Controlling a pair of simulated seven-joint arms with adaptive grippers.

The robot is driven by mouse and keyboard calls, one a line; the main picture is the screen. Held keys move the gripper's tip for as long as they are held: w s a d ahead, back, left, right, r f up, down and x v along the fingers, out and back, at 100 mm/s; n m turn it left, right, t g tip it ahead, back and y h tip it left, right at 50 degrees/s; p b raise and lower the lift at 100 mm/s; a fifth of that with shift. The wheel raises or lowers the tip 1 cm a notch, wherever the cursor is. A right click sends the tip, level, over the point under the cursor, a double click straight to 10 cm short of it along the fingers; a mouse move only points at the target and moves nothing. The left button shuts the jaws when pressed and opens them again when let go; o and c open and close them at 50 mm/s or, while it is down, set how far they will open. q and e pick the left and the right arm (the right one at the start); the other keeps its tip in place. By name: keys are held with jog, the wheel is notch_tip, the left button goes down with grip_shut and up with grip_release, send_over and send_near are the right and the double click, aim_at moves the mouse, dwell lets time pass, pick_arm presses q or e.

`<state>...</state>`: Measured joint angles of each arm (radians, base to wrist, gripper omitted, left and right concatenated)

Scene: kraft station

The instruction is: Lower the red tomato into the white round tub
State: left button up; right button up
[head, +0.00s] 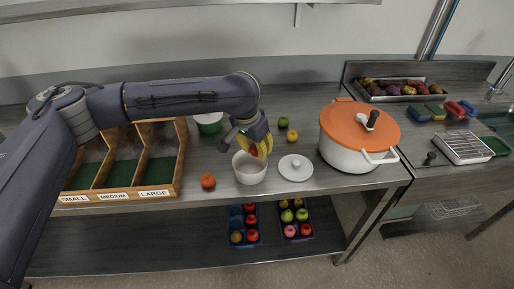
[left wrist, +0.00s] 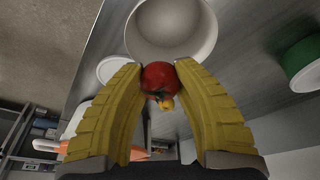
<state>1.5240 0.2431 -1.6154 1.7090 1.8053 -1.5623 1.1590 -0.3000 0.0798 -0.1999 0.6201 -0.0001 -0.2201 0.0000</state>
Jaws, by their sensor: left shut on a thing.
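The white round tub (head: 249,169) stands on the steel counter, open side up. It also shows in the left wrist view (left wrist: 171,52), and the part of its inside in view looks empty. My left gripper (head: 254,149) has yellow ridged fingers and is just above the tub. It is shut on the red tomato (left wrist: 159,77), which sits between the fingertips. In the left wrist view the tomato overlaps the tub's near rim. The right gripper is not in view.
A white lid (head: 295,168) lies right of the tub, and an orange-lidded pot (head: 345,150) stands beyond it. A red-orange fruit (head: 208,181) lies to the left, near a wooden sorting box (head: 178,178). A green-and-white tub (head: 209,124) stands behind. A yellow fruit (head: 292,136) lies behind the lid.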

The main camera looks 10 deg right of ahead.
aim_at(250, 167)
pick_arm(q)
jog(key=shift+f, duration=1.9)
jog(key=o, duration=1.1)
